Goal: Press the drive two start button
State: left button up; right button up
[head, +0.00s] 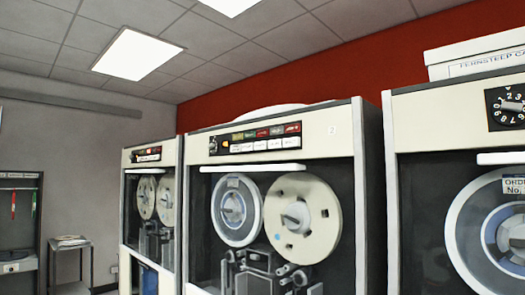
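The tape drive marked 2 (345,155) stands upright in the middle of the head view, a cream cabinet with dark sides. Its black control panel (214,145) is near the top. The panel has a row of green, red and grey labelled keys above a row of white keys (267,145), with a small orange-lit spot at the left. The lettering is too small to read, so I cannot tell which is the start button. Below are a grey-blue reel (228,188) and a larger cream reel (322,225). Neither of my grippers is in view.
Another tape drive (135,157) stands to the left. A closer one (430,125) with a numbered dial (507,107) is at the right, with a white box (470,55) on top. A small side table (68,245) stands at far left by a dark cabinet (20,215).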

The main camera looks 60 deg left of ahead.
aim_at(247, 147)
jog(key=u, duration=1.9)
